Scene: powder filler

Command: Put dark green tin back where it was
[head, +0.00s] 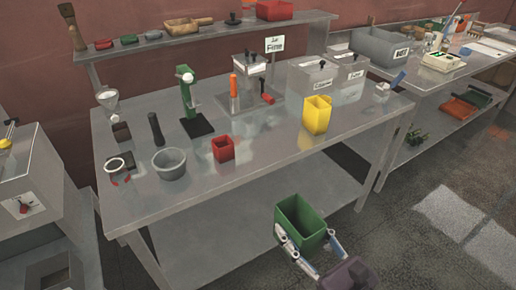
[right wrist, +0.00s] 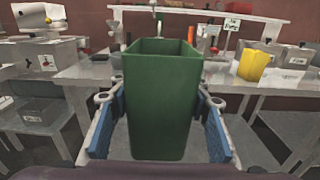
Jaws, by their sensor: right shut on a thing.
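The dark green tin (head: 300,222) is an open-topped, upright box. My right gripper (head: 308,245) is shut on it and holds it in the air in front of the metal table's front edge. In the right wrist view the tin (right wrist: 162,100) fills the middle, between the two blue-padded fingers of the right gripper (right wrist: 160,125). Its opening faces up; the inside bottom is hidden. My left gripper is not in view.
On the metal table (head: 255,175) stand a yellow tin (head: 317,115), a small red tin (head: 223,148), a grey bowl (head: 169,163) and a green stand (head: 188,98). A box labelled Coarse (head: 312,78) is at the back. The table's front right has bare room.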

